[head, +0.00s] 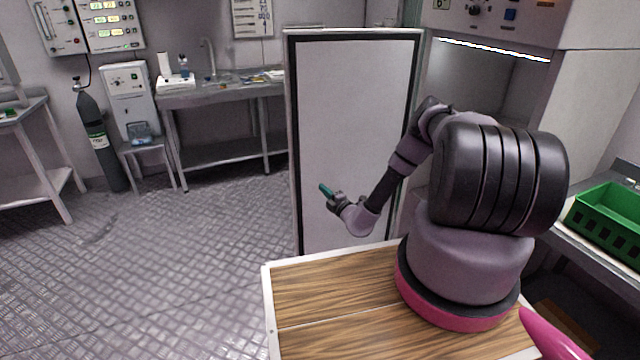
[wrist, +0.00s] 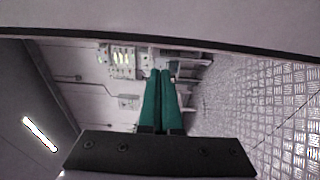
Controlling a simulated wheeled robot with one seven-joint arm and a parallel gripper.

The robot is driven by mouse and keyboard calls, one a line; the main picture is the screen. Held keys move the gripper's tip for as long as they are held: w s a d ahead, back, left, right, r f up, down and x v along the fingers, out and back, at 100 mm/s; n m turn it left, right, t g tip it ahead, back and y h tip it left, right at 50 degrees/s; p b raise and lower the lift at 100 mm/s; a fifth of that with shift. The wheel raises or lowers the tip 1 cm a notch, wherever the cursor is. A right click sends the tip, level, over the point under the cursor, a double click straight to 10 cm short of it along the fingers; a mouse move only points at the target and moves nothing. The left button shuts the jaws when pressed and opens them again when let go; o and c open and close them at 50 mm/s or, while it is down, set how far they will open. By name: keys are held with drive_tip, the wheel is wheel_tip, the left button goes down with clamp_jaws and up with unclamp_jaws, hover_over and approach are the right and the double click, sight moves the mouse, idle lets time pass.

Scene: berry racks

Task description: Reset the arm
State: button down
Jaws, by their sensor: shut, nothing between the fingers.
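My gripper (head: 326,190) has teal fingers and shows in the head view left of my arm's folded links, in front of a tall white panel with a dark frame (head: 350,120). In the wrist view my gripper (wrist: 160,72) has its two teal fingers side by side and touching, with nothing between them. The arm is bent, with its forearm slanting down to the left and the gripper raised above floor level.
A green crate (head: 609,217) stands on a bench at the right. A lit cabinet (head: 500,75) rises behind my arm. A table (head: 225,92), a gas cylinder (head: 98,140) and a stool (head: 148,150) stand at the back left. The patterned floor (head: 180,260) is clear.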

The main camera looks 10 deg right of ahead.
drive_tip(key=a+r+n+g+y, duration=0.25)
drive_tip(key=r+n+y, duration=0.3)
drive_tip(key=r, duration=0.45)
drive_tip(key=a+r+n+g+y, duration=0.2)
drive_tip(key=a+r+n+y, duration=0.2)
drive_tip(key=r+n, duration=0.45)
drive_tip(key=s+a+r+n+g, duration=0.3)
drive_tip(key=s+r+n+g, duration=0.25)
drive_tip(key=r, duration=0.35)
drive_tip(key=s+a+r+n+g, duration=0.3)
drive_tip(key=s+r+n+g, duration=0.1)
drive_tip(key=r+n, duration=0.4)
drive_tip(key=s+d+r+n+g+h, duration=0.2)
drive_tip(key=s+r+n+h, duration=0.4)
drive_tip(key=s+r+n, duration=0.6)
drive_tip(key=s+d+r+n+t+h, duration=0.3)
drive_tip(key=s+d+r, duration=0.2)
drive_tip(key=s, duration=0.4)
drive_tip(key=s+d+r+n+t+h, duration=0.3)
drive_tip(key=s+d+r+n, duration=0.1)
drive_tip(key=s, duration=0.5)
drive_tip(key=shift+s+d+r+h, duration=0.3)
drive_tip(key=shift+d+r+h, duration=0.05)
drive_tip(key=shift+d+r, duration=0.5)
drive_tip(key=shift+a, duration=0.1)
